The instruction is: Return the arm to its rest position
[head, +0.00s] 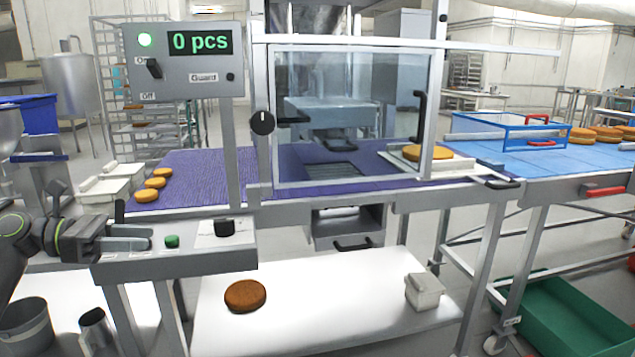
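My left arm comes in from the left edge. Its gripper (148,237) points right, beside the small control box with a green button (172,241) and a black knob (224,227). Its two grey fingers show apart with nothing between them, so it looks open and empty. I cannot tell whether it touches the box. My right gripper does not show.
A panel (196,77) reads "0 pcs" with a green lamp lit. A clear guard (340,110) stands over the purple belt (205,165), which carries several brown rounds. One round (245,296) lies on the white lower shelf (330,325). A green crate (570,325) stands at right.

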